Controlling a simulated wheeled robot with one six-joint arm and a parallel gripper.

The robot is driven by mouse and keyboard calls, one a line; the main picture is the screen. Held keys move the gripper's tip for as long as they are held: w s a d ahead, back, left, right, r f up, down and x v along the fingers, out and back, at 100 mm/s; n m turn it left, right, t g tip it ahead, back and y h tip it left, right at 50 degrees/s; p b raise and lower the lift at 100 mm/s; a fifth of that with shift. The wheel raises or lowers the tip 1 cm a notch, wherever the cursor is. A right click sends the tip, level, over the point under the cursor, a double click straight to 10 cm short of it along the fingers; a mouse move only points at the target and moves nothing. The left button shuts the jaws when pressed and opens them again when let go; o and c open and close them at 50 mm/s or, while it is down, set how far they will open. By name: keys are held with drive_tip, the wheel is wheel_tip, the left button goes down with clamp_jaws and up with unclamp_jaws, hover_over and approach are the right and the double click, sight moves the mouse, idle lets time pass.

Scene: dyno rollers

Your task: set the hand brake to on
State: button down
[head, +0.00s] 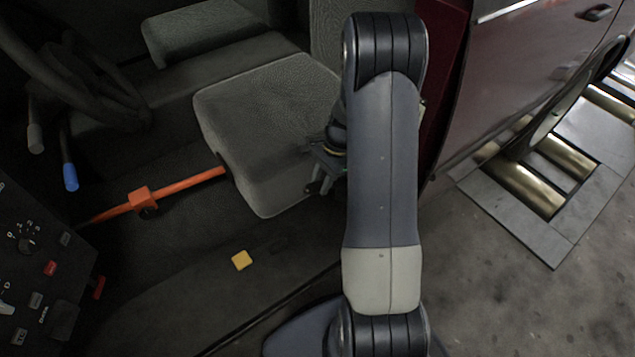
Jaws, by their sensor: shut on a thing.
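My gripper (318,188) is partly hidden behind my own arm, at the right side of the near seat cushion (265,125). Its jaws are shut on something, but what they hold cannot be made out. I cannot surely pick out the hand brake. Several lever-like parts show: a blue-tipped lever (69,170) and a grey-tipped lever (35,138) below the steering wheel (85,85), and a small red handle (99,288) beside the black control panel (35,270).
An orange bar with a collar (142,199) runs from the footwell to the seat front. The far seat (200,32) is behind. The red car door (535,85) and rollers (522,188) are at right.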

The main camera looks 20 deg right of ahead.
drive_tip(key=shift+w+d+r+y+p, duration=0.1)
drive_tip(key=shift+d+r+y+p, duration=0.25)
drive_tip(key=shift+r, duration=0.25)
drive_tip(key=shift+w+d+r+y+p, duration=0.1)
drive_tip(key=shift+d+r+y+p, duration=0.25)
drive_tip(key=shift+r, duration=0.2)
drive_tip(key=c, duration=1.1)
unclamp_jaws()
drive_tip(key=p+v, duration=0.2)
drive_tip(key=v, duration=0.8)
drive_tip(key=shift+r, duration=0.4)
drive_tip(key=shift+d, duration=0.1)
drive_tip(key=b+x, duration=0.3)
drive_tip(key=x, duration=0.9)
drive_tip(key=shift+d, duration=0.1)
drive_tip(key=shift+s+a+f+h+b, duration=0.15)
drive_tip(key=shift+a+f+h+b, duration=0.3)
drive_tip(key=shift+f+h+b, duration=0.3)
